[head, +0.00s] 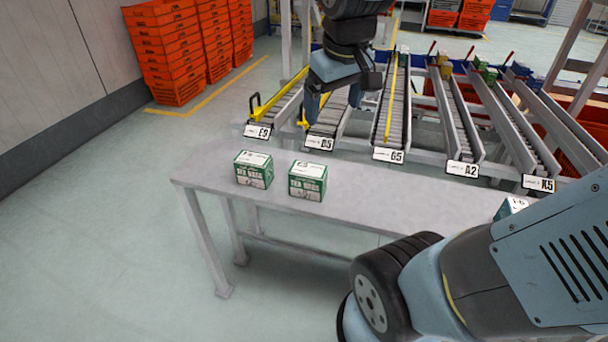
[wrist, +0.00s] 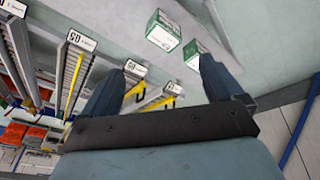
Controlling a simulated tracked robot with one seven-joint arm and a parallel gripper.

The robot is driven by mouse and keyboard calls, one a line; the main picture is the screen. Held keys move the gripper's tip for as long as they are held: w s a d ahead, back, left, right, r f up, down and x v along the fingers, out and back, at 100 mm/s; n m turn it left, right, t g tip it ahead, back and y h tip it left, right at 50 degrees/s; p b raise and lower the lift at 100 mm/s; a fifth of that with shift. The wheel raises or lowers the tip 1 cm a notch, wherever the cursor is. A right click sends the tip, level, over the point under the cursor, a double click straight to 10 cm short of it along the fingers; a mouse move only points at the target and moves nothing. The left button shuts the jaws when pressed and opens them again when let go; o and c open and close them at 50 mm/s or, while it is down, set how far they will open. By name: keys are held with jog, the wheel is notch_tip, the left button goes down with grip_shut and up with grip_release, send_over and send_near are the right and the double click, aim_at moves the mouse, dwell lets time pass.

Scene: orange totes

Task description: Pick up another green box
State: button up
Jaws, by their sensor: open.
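Two green-and-white boxes stand apart on the grey table (head: 400,208): the left green box (head: 253,170) near the table's left end, the middle green box (head: 307,180) to its right. A third green box (head: 512,207) is at the right, partly hidden by my arm. My gripper (head: 335,100) is open and empty, raised beyond and above the two left boxes. In the wrist view, one green box (wrist: 163,31) shows whole ahead of the fingers. Another green box (wrist: 194,52) is partly covered by the right finger. Neither is between the fingers of my gripper (wrist: 162,68).
Sloped roller lanes (head: 395,105) with letter-number labels run behind the table. Yellow bars (head: 278,92) stand on the left lanes. Small boxes (head: 442,66) sit at the far end of some lanes. Orange totes (head: 175,50) are stacked at the back left. The table's middle is clear.

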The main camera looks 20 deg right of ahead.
jog(key=w+a+f+n+g+h, duration=0.1)
jog(key=w+f+n+g, duration=0.25)
jog(key=w+f, duration=0.45)
jog(key=n+g+h, duration=0.2)
jog(key=n+g, duration=0.1)
jog(key=n, duration=0.2)
send_near(308, 169)
jog(key=shift+s+m+t, duration=0.25)
jog(key=shift+s, duration=0.05)
jog(key=shift+f, duration=0.2)
jog(key=x, duration=0.8)
jog(key=shift+d+f, duration=0.1)
jog(key=shift+f, duration=0.1)
jog(key=shift+a+x, duration=0.2)
jog(key=shift+x, duration=2.4)
jog(key=shift+w+f, duration=0.1)
jog(key=shift+w, duration=0.1)
jog(key=shift+c, duration=0.4)
jog(key=c, duration=1.1)
